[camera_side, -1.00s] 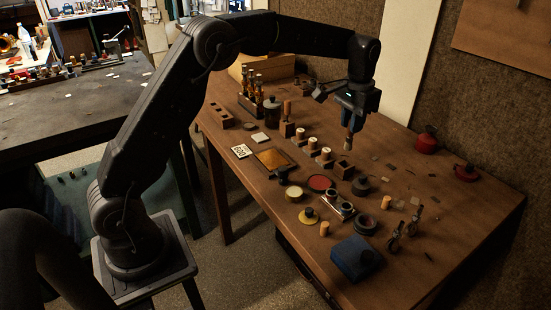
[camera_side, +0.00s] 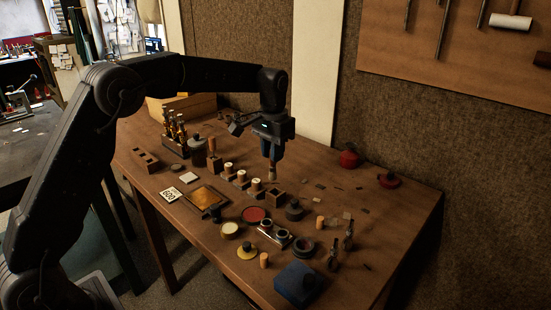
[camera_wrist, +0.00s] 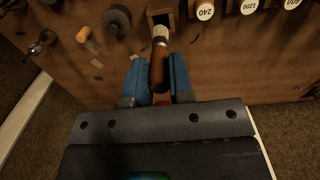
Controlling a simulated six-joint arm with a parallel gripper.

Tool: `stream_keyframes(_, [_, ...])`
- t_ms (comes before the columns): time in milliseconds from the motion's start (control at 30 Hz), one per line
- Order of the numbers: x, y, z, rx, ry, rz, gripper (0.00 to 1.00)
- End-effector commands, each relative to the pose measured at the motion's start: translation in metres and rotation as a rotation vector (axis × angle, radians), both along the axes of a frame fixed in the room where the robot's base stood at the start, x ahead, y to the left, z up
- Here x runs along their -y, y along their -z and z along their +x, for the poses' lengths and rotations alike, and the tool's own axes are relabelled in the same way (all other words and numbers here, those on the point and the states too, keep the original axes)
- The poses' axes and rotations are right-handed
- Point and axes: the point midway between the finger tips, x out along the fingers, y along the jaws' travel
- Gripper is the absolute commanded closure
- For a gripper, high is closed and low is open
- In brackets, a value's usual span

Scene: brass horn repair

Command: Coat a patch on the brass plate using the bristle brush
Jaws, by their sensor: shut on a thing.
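My gripper (camera_side: 273,158) is shut on the bristle brush (camera_side: 272,174), which hangs bristles down. In the wrist view the blue fingers of my gripper (camera_wrist: 158,72) close around the brown handle, and the pale bristles of the brush (camera_wrist: 160,38) point away from me. The brush is near an open square wooden holder (camera_side: 276,199), which also shows in the wrist view (camera_wrist: 161,15); I cannot tell whether the tip is over it or beside it. The amber brass plate (camera_side: 205,197) lies flat on the bench, left of the brush in the side view.
Numbered white-topped jars (camera_side: 240,177) stand in a row left of the holder. A red round pad (camera_side: 255,214), a pale tin (camera_side: 230,230) and a dark ring (camera_side: 303,246) lie in front. A blue box (camera_side: 298,283) sits near the front edge.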

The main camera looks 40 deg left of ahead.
Motion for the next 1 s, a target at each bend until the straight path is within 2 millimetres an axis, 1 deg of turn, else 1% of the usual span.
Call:
stream_keyframes(167, [-0.008,-0.003,-0.046,-0.100,-0.002,-0.049,1.00])
stream_keyframes(200, [-0.010,-0.003,-0.058,-0.127,-0.004,-0.064,1.00])
stream_keyframes(300, [-0.012,-0.004,-0.087,-0.187,-0.004,-0.101,1.00])
stream_keyframes(400, [-0.012,-0.004,-0.111,-0.236,-0.003,-0.134,1.00])
stream_keyframes(500, [-0.012,-0.004,-0.126,-0.266,-0.002,-0.155,1.00])
stream_keyframes(600, [-0.012,-0.003,-0.133,-0.280,-0.002,-0.166,1.00])
stream_keyframes(667, [-0.012,0.000,-0.134,-0.283,-0.002,-0.168,1.00])
stream_keyframes(767, [-0.012,0.008,-0.134,-0.284,-0.002,-0.168,1.00])
stream_keyframes(1000, [-0.011,0.033,-0.134,-0.285,-0.002,-0.167,1.00])
